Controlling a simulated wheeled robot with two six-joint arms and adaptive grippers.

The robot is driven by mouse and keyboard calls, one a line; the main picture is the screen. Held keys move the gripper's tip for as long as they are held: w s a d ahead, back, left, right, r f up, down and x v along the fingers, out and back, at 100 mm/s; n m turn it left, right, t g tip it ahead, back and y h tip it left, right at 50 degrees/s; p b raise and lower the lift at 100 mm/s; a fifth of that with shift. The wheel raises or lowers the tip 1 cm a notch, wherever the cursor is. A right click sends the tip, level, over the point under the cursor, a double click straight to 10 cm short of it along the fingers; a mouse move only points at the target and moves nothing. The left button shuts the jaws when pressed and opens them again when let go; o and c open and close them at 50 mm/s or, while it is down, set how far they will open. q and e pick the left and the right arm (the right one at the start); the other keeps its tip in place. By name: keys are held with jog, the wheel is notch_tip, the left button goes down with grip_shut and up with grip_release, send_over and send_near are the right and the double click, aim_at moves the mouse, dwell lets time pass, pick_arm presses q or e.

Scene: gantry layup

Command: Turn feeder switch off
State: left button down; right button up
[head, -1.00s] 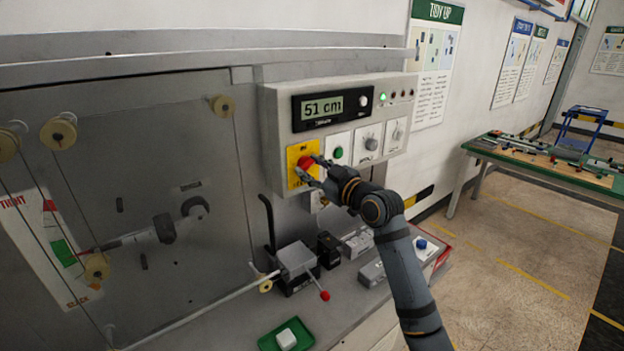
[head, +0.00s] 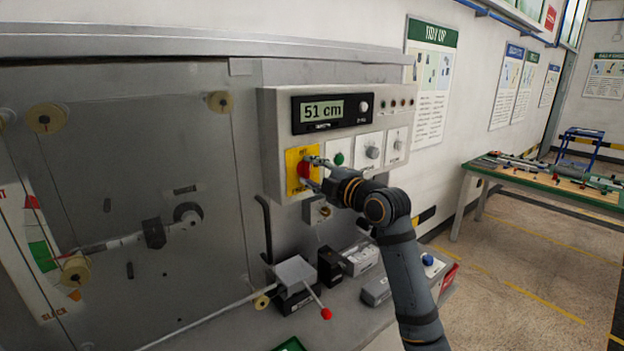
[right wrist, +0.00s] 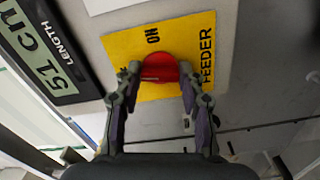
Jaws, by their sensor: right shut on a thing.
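The feeder switch is a round red knob (head: 304,171) on a yellow plate (head: 291,186) at the lower left of the grey control box. The right wrist view shows the red knob (right wrist: 160,67) with the words ON and FEEDER on its yellow plate (right wrist: 124,46). My right gripper (head: 312,172) is shut on the knob, one finger on each side; both fingers also show in the right wrist view (right wrist: 160,85). The gripper hides part of the plate. My left gripper is out of view.
The control box (head: 271,130) also carries a display (head: 322,111) reading 51 cm, a green button (head: 339,159), two dials and small lamps. Below, a block with a red-tipped lever (head: 326,314) stands on the bench.

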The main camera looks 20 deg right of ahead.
jog(key=shift+f+n+b, duration=0.1)
jog(key=shift+n+b, duration=0.3)
jog(key=shift+n, duration=0.8)
jog(key=o, duration=1.2)
jog(key=shift+c, duration=0.2)
jog(key=v, duration=1.2)
